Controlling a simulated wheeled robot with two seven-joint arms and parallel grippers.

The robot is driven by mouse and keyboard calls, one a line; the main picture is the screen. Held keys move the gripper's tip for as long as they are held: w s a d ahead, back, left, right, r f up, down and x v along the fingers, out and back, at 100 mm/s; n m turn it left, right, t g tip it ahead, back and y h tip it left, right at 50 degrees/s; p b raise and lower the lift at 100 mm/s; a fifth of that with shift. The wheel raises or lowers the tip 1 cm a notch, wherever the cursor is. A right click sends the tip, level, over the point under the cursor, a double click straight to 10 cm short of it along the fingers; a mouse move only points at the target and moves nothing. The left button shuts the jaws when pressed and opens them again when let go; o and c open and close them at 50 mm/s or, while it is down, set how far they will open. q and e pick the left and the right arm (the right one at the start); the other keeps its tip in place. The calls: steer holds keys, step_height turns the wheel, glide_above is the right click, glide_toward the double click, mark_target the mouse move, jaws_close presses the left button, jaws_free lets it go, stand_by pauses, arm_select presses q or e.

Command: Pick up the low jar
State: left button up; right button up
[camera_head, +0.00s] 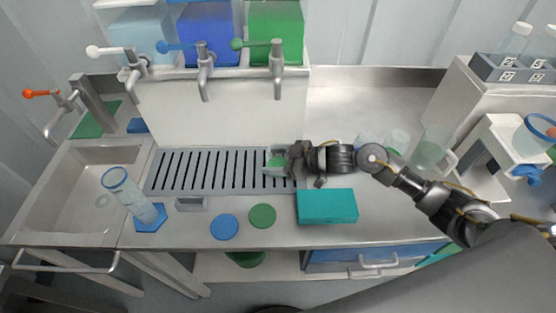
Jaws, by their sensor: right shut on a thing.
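My right gripper (281,160) reaches in from the right and is over the right part of the slotted drain grate (210,182). It is shut on a small, low, pale-green jar (273,161), which appears to be the low jar. The fingers hide much of it, and I cannot tell whether its base touches the grate. My left gripper is not in view.
A teal box (327,206) lies just below my right arm. A blue disc (225,227) and a green disc (262,215) lie in front of the grate. A tall clear cylinder (130,191) stands left, beside the sink (75,190). Taps (278,75) overhang behind. Glassware (431,150) stands right.

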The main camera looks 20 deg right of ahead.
steer(key=shift+r, duration=0.55)
steer(key=s+r, duration=0.8)
steer(key=s, duration=0.1)
steer(key=s+r, duration=0.4)
steer(key=s, duration=0.1)
steer(key=shift+a+b, duration=0.3)
steer(key=shift+b, duration=0.1)
